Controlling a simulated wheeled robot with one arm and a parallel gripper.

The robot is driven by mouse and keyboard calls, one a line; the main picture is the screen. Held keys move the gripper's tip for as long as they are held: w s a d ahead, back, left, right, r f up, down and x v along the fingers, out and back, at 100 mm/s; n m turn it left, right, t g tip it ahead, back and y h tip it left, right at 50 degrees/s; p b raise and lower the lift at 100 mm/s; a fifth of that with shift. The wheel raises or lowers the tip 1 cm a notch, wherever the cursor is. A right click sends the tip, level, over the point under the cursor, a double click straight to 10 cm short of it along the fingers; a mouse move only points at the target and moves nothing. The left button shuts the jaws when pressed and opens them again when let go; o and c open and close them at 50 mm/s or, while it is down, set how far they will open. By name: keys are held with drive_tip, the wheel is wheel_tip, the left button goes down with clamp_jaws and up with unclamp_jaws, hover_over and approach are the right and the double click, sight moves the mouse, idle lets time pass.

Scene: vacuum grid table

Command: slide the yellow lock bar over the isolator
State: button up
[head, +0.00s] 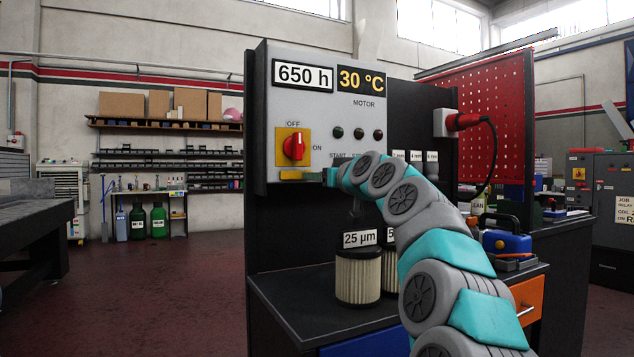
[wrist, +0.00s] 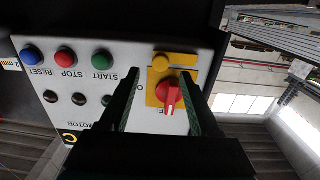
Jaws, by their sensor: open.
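The isolator is a red rotary knob (head: 294,147) on a yellow plate (head: 281,134), with OFF above it and ON to its right. Its handle looks about upright. The yellow lock bar (head: 297,175) lies level just below the plate. In the wrist view, which is turned over, the bar (wrist: 184,61) with a round yellow knob (wrist: 160,62) is above the red knob (wrist: 170,97). My gripper (head: 326,176) is at the right end of the bar. Its fingers (wrist: 164,72) are open and empty, spread to either side of the round knob; contact cannot be told.
Indicator lamps (head: 357,134) are right of the isolator, and push buttons (wrist: 66,56) show in the wrist view. A filter labelled 25 µm (head: 358,277) stands on the bench (head: 290,300) below. A red plug (head: 462,121) with a cable is farther right.

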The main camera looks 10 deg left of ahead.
drive_tip(key=shift+v, duration=1.25)
